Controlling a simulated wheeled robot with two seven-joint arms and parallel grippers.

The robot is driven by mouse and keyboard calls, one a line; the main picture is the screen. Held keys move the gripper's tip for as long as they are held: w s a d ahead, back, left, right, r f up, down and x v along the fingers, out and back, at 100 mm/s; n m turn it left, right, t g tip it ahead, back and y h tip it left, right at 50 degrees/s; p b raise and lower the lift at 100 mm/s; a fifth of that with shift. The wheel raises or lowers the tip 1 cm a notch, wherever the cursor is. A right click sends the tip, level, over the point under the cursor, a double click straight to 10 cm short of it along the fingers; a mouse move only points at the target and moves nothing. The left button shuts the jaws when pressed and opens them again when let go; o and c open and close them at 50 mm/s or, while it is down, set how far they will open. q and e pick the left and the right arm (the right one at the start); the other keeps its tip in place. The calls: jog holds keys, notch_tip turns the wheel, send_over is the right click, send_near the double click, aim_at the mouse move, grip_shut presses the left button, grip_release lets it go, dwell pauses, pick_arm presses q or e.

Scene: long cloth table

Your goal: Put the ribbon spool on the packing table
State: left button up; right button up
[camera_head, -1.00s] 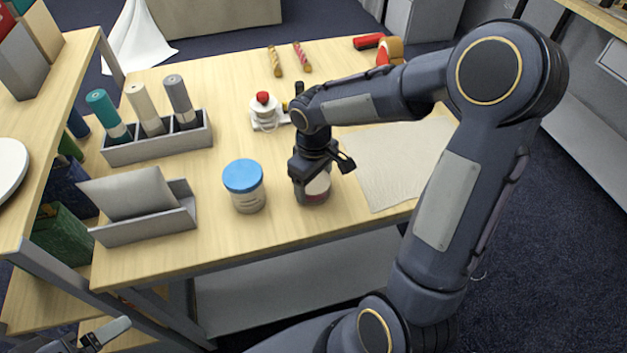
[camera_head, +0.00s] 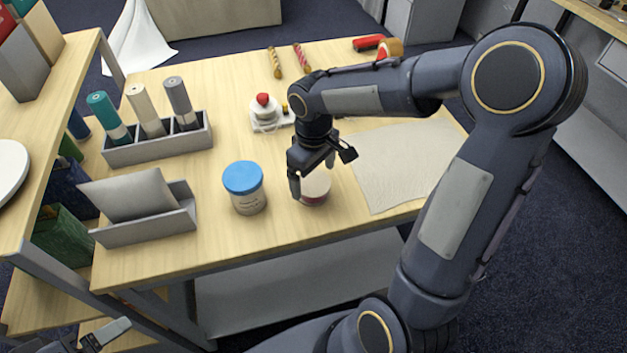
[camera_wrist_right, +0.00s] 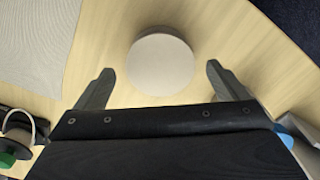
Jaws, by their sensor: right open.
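The ribbon spool (camera_head: 316,189), a short round piece with a pale flat top and a reddish side, stands upright on the wooden packing table (camera_head: 265,245) near its front edge. In the right wrist view the spool (camera_wrist_right: 161,62) shows as a pale disc lying between and beyond the two spread fingertips. My right gripper (camera_head: 320,172) is open and empty just above the spool, pointing down, and appears clear of it. Part of my left gripper (camera_head: 98,338) shows at the bottom left corner; its jaws cannot be judged.
A blue-lidded jar (camera_head: 244,187) stands just left of the spool. A pale cloth (camera_head: 400,165) lies to its right. Behind are a white item with a red knob (camera_head: 264,112) and a grey holder with several rolls (camera_head: 160,146). A grey tray (camera_head: 150,228) is at left.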

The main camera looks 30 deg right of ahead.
aim_at(314, 183)
notch_tip(314, 183, up, 9)
jog(key=s+a+m+t+y, duration=0.2)
jog(key=s+m, duration=0.1)
jog(key=s, duration=0.5)
jog(key=s+a+f+m+t+y, duration=0.1)
jog(key=s+a+m+t, duration=0.1)
jog(key=s, duration=0.7)
jog(key=shift+f+m+t+y, duration=0.25)
jog(key=shift+m+t+y, duration=0.15)
jog(key=shift+t, duration=0.4)
